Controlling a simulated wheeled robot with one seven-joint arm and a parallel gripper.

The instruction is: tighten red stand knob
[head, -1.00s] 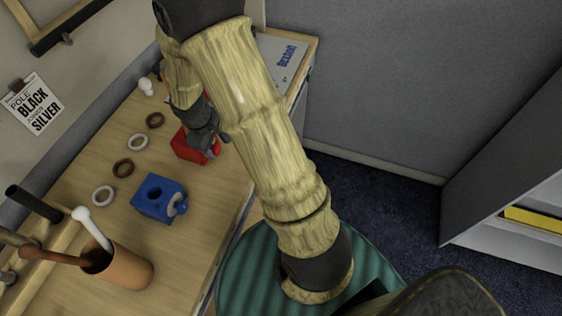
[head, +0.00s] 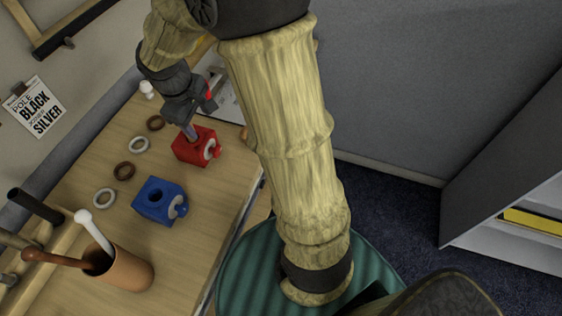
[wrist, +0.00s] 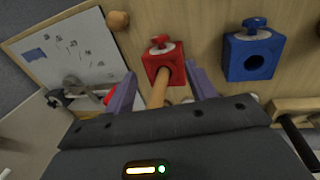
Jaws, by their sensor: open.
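The red stand (head: 195,147) is a block on the wooden table, with a pale disc and a red knob (head: 217,149) on its right side. In the wrist view the red stand (wrist: 153,62) lies straight ahead, with its knob (wrist: 160,41) facing up the picture. A tan rod (wrist: 158,92) runs between my fingers toward the stand's dark hole; I cannot tell how deep it sits. My gripper (head: 191,133) is just above the stand, its jaws apart. In the wrist view my gripper (wrist: 164,73) has a purple finger on each side of the rod, clear of the knob.
A blue stand (head: 158,201) with its own knob is nearby. Several brown and grey rings (head: 124,171) lie to the left. A brown cup (head: 124,272) with sticks is at the front.

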